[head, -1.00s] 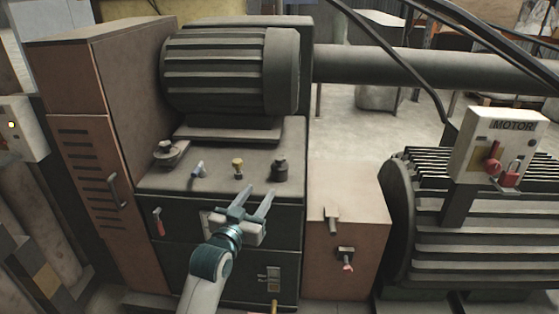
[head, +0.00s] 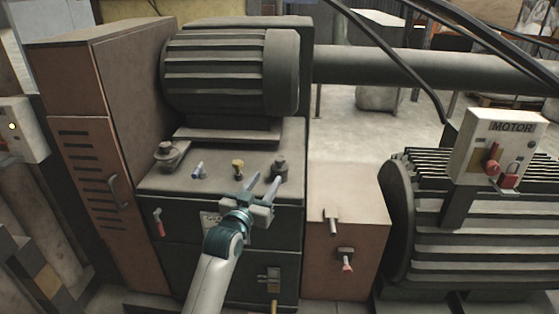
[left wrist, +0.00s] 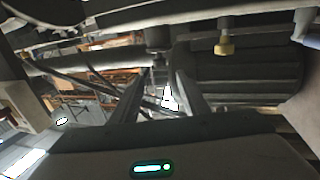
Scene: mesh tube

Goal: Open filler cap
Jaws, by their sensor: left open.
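Several fittings stand on top of the dark gearbox housing (head: 215,186). They are a dark round cap on a flange (head: 168,154), a small blue-grey fitting (head: 199,171), a brass-coloured fitting (head: 238,168) and a dark upright cylinder (head: 280,170). Which one is the filler cap, I cannot tell for sure. My left gripper (head: 264,181) is open and empty, in front of the dark cylinder. In the left wrist view, the dark cylinder (left wrist: 158,38) shows beyond the open fingers (left wrist: 161,78), and the brass fitting (left wrist: 224,48) is to their right. My right gripper is out of view.
A large ribbed motor (head: 225,75) sits behind the fittings. A brown cabinet (head: 95,170) stands on the left. A lower brown box (head: 345,220) with a red-tipped handle is on the right, beside another ribbed motor with a MOTOR switch box (head: 495,150).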

